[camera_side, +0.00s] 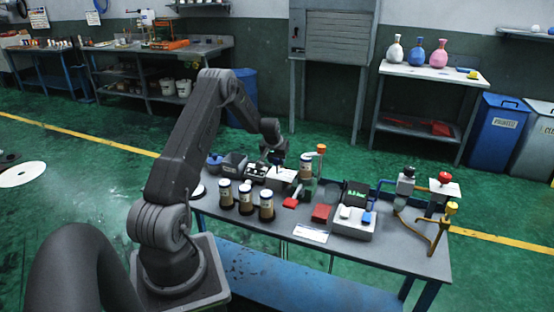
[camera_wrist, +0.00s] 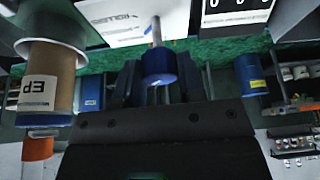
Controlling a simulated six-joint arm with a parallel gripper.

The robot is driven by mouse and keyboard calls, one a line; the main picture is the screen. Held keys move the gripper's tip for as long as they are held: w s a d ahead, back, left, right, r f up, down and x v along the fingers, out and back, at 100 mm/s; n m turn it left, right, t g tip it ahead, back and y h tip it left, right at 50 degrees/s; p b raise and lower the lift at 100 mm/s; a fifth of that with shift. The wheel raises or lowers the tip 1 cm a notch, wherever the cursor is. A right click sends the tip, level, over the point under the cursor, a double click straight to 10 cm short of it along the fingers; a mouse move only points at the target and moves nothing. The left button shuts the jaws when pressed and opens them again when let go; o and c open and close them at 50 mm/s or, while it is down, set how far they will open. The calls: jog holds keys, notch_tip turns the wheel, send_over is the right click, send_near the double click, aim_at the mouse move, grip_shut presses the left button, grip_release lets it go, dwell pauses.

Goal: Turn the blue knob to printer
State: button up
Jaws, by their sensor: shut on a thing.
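The blue knob (camera_wrist: 158,66) is a short blue cylinder on a grey shaft in the wrist view. My gripper (camera_wrist: 158,78) has its two dark fingers on either side of the knob and is shut on it. Behind the shaft is a white panel (camera_wrist: 122,20) with dark lettering, partly cut off. I cannot read a "printer" mark or tell where the knob points. In the side view my gripper (camera_side: 277,160) is low at the back of the bench, by a white-topped box (camera_side: 283,174). The knob is too small or hidden to make out there.
A brown labelled cylinder (camera_wrist: 48,80) stands close to my gripper, with an orange part (camera_wrist: 38,150) beside it. Labelled jars (camera_side: 246,200) line the bench front.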

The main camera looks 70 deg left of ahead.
jog(key=m+t+h, duration=0.1)
jog(key=m, duration=0.3)
jog(key=shift+a, duration=0.1)
jog(key=shift+m+h, duration=0.7)
jog(key=shift+m, duration=0.9)
jog(key=o, duration=0.9)
jog(key=shift+t, duration=0.3)
jog(key=v, duration=1.4)
jog(key=shift+w+a, duration=0.1)
jog(key=shift+a, duration=0.05)
